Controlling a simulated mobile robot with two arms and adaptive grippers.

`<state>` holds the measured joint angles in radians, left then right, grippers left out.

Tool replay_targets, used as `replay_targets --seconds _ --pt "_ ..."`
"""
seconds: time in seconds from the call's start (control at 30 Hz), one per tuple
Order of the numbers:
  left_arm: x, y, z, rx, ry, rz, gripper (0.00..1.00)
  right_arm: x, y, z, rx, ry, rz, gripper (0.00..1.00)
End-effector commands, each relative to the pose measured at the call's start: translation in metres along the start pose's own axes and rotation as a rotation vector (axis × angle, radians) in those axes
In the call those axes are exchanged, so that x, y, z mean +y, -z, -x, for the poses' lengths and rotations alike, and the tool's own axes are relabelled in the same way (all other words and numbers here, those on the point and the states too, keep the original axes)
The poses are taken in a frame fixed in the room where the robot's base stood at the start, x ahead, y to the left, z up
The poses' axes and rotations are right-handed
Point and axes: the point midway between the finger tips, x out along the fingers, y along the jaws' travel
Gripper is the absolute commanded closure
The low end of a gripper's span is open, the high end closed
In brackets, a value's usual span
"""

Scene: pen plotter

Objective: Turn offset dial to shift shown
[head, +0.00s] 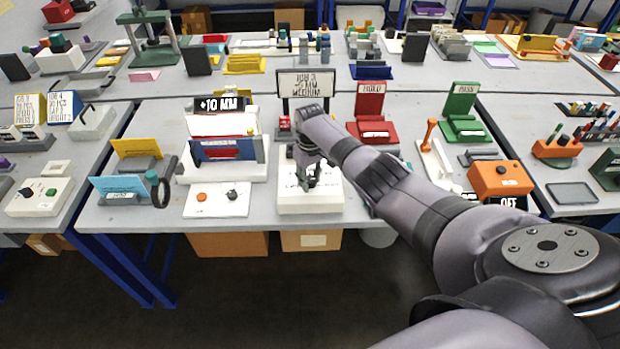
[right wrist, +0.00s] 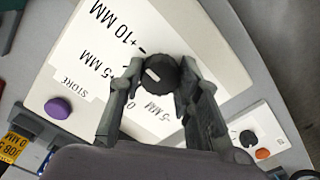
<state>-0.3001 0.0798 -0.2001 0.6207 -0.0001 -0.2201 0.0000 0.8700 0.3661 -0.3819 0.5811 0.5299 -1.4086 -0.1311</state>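The offset dial (right wrist: 160,72) is a black knob with a white pointer mark on a white box (head: 310,205). In the right wrist view its face bears labels +10 MM, +5 MM and -5 MM; my fingers hide part of them. The white mark lies on the dial's left part. My right gripper (right wrist: 161,75) has one finger on each side of the dial, seemingly touching it. In the head view my arm and gripper (head: 312,184) cover the dial. A black display (head: 220,104) reads +10 MM. My left gripper is not in view.
A purple button (right wrist: 58,108) labelled STORE sits on the same box. A job sign (head: 306,84) stands behind. A white panel (head: 218,200) with an orange button and black knob lies left. A red stand (head: 371,115) and an orange box (head: 500,180) are right.

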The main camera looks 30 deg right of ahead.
Motion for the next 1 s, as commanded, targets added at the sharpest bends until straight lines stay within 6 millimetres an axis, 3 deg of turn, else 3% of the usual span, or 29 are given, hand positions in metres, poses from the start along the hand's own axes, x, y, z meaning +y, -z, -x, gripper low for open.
replay_targets --seconds 0.27,0.67,0.87,1.0 --pt "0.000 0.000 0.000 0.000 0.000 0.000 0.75 0.000 0.000 0.000 0.001 0.000 0.001 0.49" --pt "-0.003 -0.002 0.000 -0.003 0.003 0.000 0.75 0.000 0.000 0.004 0.000 0.000 0.001 0.49" --pt "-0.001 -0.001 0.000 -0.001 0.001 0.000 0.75 0.001 0.001 0.029 0.004 -0.001 0.003 0.49" --pt "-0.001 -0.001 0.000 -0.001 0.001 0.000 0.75 0.001 0.001 0.059 0.005 -0.001 0.002 0.49"
